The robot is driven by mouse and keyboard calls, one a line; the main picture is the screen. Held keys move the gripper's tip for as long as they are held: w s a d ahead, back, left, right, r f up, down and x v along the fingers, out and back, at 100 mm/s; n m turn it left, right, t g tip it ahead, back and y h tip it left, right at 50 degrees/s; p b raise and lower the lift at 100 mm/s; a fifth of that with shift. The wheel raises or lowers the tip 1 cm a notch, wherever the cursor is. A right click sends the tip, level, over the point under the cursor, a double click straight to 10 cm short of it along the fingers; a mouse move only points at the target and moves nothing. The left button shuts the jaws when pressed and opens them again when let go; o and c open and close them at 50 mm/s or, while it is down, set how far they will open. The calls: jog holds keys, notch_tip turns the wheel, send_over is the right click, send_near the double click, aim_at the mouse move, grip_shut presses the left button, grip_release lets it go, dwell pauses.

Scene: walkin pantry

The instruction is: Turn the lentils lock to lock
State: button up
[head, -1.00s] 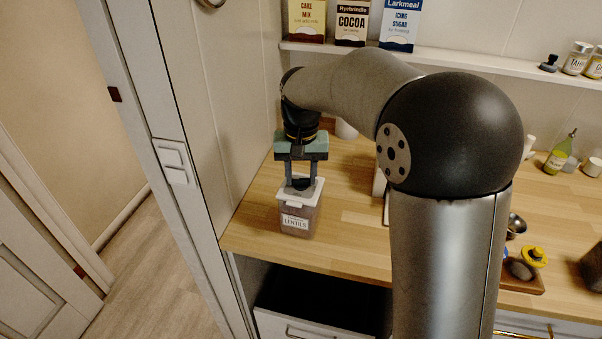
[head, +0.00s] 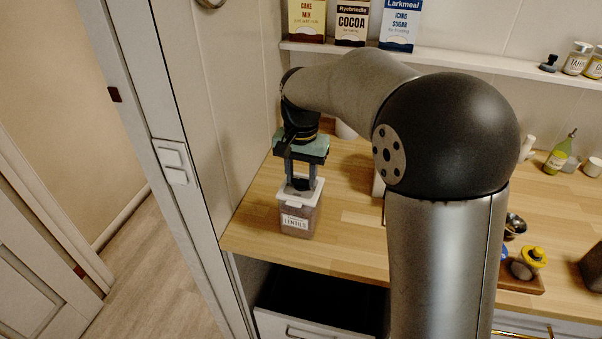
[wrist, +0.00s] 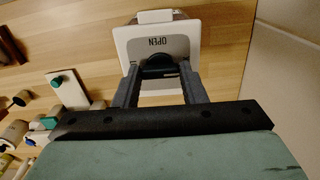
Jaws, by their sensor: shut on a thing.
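The lentils container (head: 296,219) is a clear box with brown contents, a white lid and a label reading LENTILS. It stands upright on the wooden counter near its left front edge. On the lid (wrist: 137,45), marked OPEN, is a dark round knob (wrist: 157,66). My gripper (head: 301,184) points down from above and is shut on this knob. In the wrist view the two fingers (wrist: 160,88) sit on either side of it. The fingers partly cover the lid.
The wall and door frame (head: 205,130) stand close to the left of the container. An open drawer (head: 310,300) lies below the counter edge. A tray with a yellow-topped jar (head: 533,257) is at the right. Boxes such as the cocoa (head: 352,22) stand on the shelf above.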

aim_at(301, 179)
jog(key=o, duration=1)
jog(key=shift+r, duration=0.1)
notch_tip(301, 179, up, 17)
jog(key=shift+r, duration=0.15)
jog(key=s+d+f+n, duration=0.1)
jog(key=s+d+f, duration=0.6)
jog(key=s+f, duration=0.3)
jog(key=s+d+f+n, duration=0.2)
jog(key=s+d+f, duration=0.5)
jog(key=s+f, duration=0.4)
jog(key=s, duration=0.5)
jog(key=shift+d+f+n+t, duration=0.3)
